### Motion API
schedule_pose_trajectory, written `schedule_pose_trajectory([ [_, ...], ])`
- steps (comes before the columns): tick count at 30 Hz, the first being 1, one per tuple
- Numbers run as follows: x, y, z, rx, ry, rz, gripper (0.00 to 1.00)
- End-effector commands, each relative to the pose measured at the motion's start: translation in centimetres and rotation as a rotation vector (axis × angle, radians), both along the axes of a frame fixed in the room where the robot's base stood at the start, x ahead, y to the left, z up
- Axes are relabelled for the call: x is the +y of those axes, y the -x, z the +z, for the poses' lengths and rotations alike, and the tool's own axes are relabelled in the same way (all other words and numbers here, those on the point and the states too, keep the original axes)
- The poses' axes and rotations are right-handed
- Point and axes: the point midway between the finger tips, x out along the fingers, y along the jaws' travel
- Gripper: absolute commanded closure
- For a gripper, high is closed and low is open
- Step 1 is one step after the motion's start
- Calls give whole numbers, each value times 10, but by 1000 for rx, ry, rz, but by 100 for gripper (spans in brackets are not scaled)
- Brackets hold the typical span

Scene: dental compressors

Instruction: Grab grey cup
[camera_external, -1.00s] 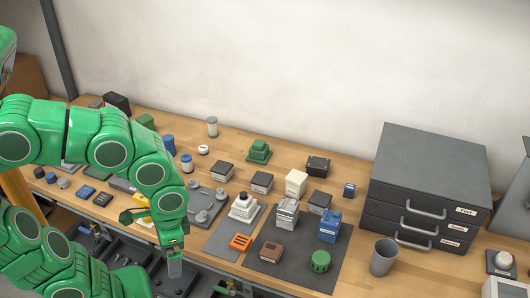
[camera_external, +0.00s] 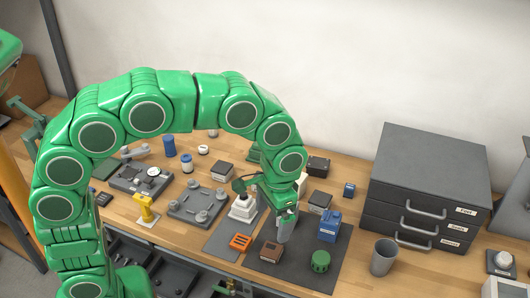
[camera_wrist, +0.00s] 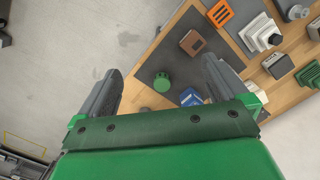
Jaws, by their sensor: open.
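The grey cup (camera_external: 384,257) stands upright on the wooden bench, right of the dark mat and in front of the drawer cabinet, in the external view. My gripper (camera_external: 285,228) is above the dark mat, left of the cup and apart from it. In the wrist view my gripper (camera_wrist: 160,88) has its two grey fingers wide apart with nothing held between them. I cannot make out the cup in the wrist view.
A green round knob (camera_external: 320,261), a blue device (camera_external: 330,226) and a brown block (camera_external: 271,252) sit on the dark mat (camera_external: 330,279). The dark drawer cabinet (camera_external: 418,180) stands behind the cup. Bench around the cup is mostly clear.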

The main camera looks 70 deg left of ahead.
Motion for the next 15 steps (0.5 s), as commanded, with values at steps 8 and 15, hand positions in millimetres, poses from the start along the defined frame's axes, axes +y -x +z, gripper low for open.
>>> schedule_pose_trajectory([
  [8, -13, -68, -6, -18, -2, 19, 0],
  [15, -25, -122, -15, -31, -4, 35, 0],
])
